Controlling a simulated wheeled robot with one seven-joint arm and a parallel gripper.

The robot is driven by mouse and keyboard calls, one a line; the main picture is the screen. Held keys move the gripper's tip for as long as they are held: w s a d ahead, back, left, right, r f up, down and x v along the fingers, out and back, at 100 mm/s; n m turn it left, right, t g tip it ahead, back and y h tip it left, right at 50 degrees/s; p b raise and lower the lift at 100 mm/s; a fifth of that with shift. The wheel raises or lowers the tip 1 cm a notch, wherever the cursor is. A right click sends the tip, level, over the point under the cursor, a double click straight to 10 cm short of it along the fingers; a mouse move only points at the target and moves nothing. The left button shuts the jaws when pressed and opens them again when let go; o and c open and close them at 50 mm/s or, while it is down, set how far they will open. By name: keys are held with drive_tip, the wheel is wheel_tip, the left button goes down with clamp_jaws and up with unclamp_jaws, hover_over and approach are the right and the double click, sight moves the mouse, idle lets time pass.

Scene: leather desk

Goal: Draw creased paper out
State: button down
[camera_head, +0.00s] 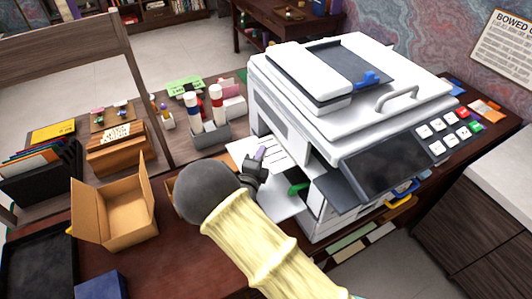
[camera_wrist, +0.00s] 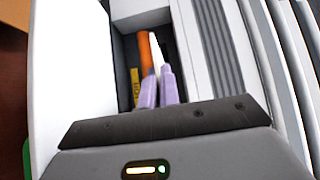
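A white printer (camera_head: 300,100) stands on the desk with its left side facing my arm. My gripper (camera_head: 262,153) is at the opening low on that side, beside white sheet-like surfaces. In the wrist view, the two lilac fingers of my gripper (camera_wrist: 158,85) point into a dark recess and are close together. A narrow white strip (camera_wrist: 156,48), possibly the creased paper, shows just beyond and between the fingertips. I cannot tell whether they touch it. An orange part (camera_wrist: 145,52) is beside it on the left. The depth of the recess is hard to see.
A green lever (camera_head: 297,188) is on the printer just right of my gripper. A grey holder (camera_head: 212,135) with bottles stands behind. An open cardboard box (camera_head: 120,218) and a black tray (camera_head: 35,255) are at left. A yellow label (camera_wrist: 134,82) is in the recess.

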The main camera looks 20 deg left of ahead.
drive_tip(key=s+a+b, duration=0.2)
drive_tip(key=s+a, duration=0.2)
drive_tip(key=s, duration=0.1)
drive_tip(key=shift+s+a, duration=0.25)
drive_tip(key=shift+a, duration=0.05)
idle(0.4)
drive_tip(key=shift+r, duration=0.15)
drive_tip(key=shift+r, duration=1.35)
